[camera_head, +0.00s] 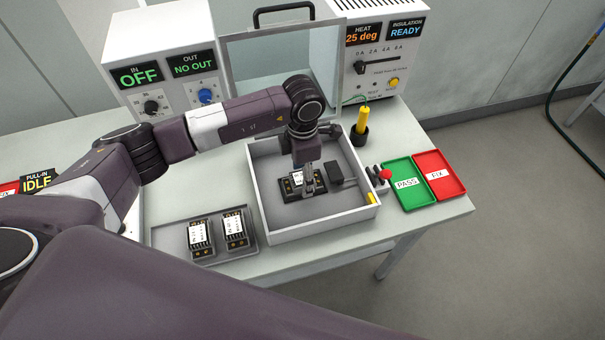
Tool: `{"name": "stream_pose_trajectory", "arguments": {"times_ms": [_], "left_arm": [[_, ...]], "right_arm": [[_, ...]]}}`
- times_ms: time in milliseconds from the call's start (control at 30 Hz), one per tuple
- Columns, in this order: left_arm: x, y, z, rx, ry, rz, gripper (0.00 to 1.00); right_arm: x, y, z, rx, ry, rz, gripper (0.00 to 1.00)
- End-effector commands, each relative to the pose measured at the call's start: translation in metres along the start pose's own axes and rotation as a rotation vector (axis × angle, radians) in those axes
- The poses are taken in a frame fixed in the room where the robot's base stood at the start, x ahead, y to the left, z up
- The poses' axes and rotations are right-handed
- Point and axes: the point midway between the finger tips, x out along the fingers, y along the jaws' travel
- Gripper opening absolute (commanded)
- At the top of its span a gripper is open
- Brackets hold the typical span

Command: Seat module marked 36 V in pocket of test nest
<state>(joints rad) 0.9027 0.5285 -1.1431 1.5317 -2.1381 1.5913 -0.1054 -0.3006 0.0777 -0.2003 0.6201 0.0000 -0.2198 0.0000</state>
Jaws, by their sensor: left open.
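The test nest (322,187) is a dark block on the floor of an open grey box (325,222). A black module with a white label (297,180) is at the nest, under my left gripper (308,190). That gripper points down with its jaws open around or just beside the module; I cannot tell whether they touch it or whether the module sits fully in the pocket. Two similar modules, one left (200,238) and one right (235,230), stand in a grey tray (168,240). The labels are too small to read 36 V. My right gripper is out of view.
The box's clear lid (265,70) stands raised behind it. A red-knobbed lever (384,175), green PASS tray (408,184) and red FIX tray (438,175) lie right of the box. Two instrument cabinets stand at the back.

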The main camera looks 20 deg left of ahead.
Motion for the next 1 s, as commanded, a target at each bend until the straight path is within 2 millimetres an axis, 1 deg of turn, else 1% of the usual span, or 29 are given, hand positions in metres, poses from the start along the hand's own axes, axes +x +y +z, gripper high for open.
{"name": "stream_pose_trajectory", "arguments": {"times_ms": [200, 267, 367, 600, 700, 833, 1000], "left_arm": [[-0.005, 0.000, 0.000, -0.001, 0.000, 0.000, 0.57], [-0.008, 0.001, 0.001, 0.000, -0.004, 0.003, 0.57], [-0.025, 0.002, 0.001, 0.000, -0.004, 0.005, 0.57], [-0.078, 0.001, 0.001, 0.001, -0.004, 0.005, 0.57], [-0.097, 0.001, 0.001, 0.000, -0.004, 0.004, 0.57], [-0.114, 0.001, 0.001, 0.000, -0.003, 0.003, 0.57], [-0.123, 0.000, 0.000, 0.000, -0.001, 0.000, 0.57]], "right_arm": [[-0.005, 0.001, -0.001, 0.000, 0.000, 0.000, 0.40], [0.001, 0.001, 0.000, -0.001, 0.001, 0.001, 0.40], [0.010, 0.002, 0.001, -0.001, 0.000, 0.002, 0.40], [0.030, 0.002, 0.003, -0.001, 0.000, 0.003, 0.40], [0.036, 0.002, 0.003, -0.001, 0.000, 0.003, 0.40], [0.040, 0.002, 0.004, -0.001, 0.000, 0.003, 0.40], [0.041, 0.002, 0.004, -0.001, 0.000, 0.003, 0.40]]}}
